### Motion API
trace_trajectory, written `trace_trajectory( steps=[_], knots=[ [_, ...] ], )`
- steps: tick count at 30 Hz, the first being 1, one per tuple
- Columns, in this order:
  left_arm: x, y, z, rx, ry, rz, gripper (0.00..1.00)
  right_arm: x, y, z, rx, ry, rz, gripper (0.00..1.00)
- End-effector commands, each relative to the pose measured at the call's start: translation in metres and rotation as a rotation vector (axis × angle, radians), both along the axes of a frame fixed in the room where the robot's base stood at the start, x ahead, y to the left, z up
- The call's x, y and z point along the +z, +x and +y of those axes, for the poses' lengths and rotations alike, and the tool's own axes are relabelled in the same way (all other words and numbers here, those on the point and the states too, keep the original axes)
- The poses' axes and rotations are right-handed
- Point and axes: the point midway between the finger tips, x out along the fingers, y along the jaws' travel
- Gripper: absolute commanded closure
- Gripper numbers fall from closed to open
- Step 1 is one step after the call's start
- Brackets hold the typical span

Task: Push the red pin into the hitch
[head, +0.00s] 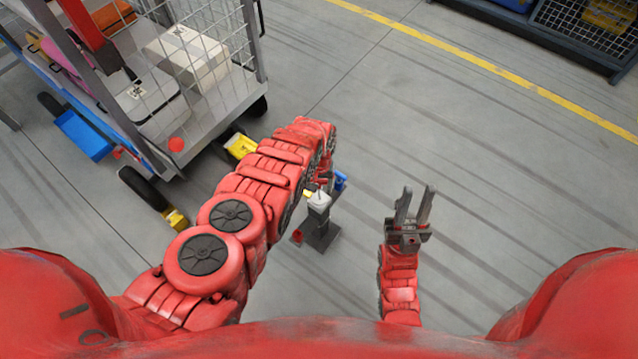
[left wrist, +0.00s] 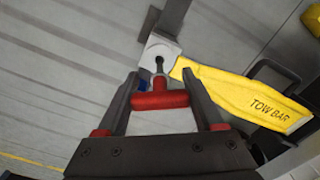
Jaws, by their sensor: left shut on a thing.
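The red pin (left wrist: 160,100) has a T-shaped handle and a thin grey shank. My left gripper (left wrist: 160,78) is shut on its handle, one finger at each end. The shank points at the dark hole in the pale grey hitch head (left wrist: 166,48); I cannot tell how far it is in. The yellow tow bar (left wrist: 240,92), lettered TOW BAR, meets the hitch there. In the head view the hitch (head: 319,200) tops a dark post; my left arm covers most of the tow bar and the pin. My right gripper (head: 414,205) is open and empty, right of the post.
A wire-sided cart (head: 215,125) with boxes stands at the upper left, its wheels near my left arm. A blue part (head: 341,180) sits beside the hitch. Dark shelving (head: 560,40) is at the top right. The floor to the right is clear.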

Motion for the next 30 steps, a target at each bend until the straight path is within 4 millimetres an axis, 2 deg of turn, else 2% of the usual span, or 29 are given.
trace_trajectory(
  steps=[1, 6, 30],
  knots=[
    [-0.0079, 0.0009, -0.0003, 0.000, -0.001, -0.002, 0.86, -0.0074, 0.0000, 0.0000, 0.000, 0.000, 0.000, 0.70],
    [-0.0131, 0.0017, -0.0008, 0.000, -0.002, -0.005, 0.86, -0.0118, -0.0001, 0.0000, 0.000, 0.000, 0.000, 0.70],
    [-0.0128, 0.0006, -0.0009, -0.001, -0.001, -0.003, 0.86, -0.0092, 0.0000, 0.0000, 0.000, 0.000, 0.000, 0.70]
  ],
)
